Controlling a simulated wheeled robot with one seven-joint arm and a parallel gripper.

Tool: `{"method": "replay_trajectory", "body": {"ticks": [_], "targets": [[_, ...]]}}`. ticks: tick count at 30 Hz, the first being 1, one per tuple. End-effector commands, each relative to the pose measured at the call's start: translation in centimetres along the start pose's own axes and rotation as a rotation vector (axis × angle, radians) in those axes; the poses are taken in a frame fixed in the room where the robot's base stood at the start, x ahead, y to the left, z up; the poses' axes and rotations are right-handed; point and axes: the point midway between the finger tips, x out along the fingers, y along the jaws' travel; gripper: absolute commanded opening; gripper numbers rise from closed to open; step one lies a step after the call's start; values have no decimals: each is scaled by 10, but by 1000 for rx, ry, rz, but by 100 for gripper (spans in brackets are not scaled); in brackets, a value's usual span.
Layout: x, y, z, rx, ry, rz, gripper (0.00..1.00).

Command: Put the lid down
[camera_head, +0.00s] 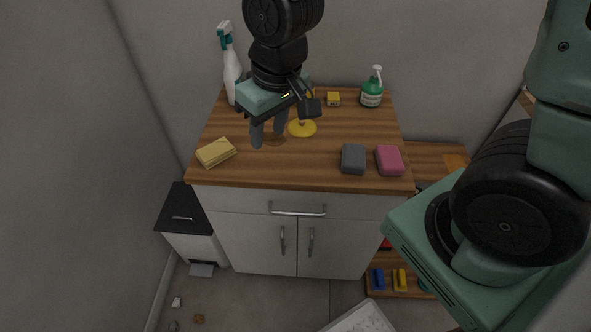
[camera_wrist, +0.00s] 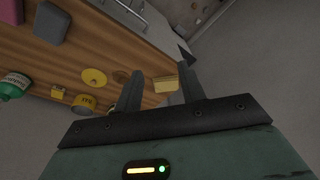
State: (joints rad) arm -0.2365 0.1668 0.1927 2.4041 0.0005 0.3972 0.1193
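The lid (camera_head: 303,130) is a flat yellow disc with a small knob. It lies on the wooden counter top (camera_head: 325,176), and it also shows in the wrist view (camera_wrist: 94,75). My gripper (camera_head: 268,138) is above the counter, just left of the lid in the head view. Its two fingers are spread apart (camera_wrist: 160,85) with nothing held between them. A yellow can (camera_wrist: 85,102) with dark lettering stands near the lid in the wrist view. In the head view my gripper mostly hides the can.
A stack of yellow cloths or sponges (camera_head: 215,153) lies at the left edge. Grey (camera_head: 353,158) and pink (camera_head: 389,160) sponges lie at the front right. A white spray bottle (camera_head: 232,78), a small yellow box (camera_head: 333,99) and a green pump bottle (camera_head: 372,93) stand at the back.

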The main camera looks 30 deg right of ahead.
Motion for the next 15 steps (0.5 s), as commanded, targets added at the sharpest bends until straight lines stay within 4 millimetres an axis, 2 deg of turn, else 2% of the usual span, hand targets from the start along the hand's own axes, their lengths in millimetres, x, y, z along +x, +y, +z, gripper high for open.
{"method": "replay_trajectory", "body": {"ticks": [1,3,7,10,15], "targets": [[-15,-25,23,-81,-24,-13,40],[-29,-49,56,-177,-66,-24,40],[-46,-73,101,-306,-124,-29,40],[-52,-79,119,-356,-148,-28,40],[-54,-81,126,-371,-158,-28,40]]}}
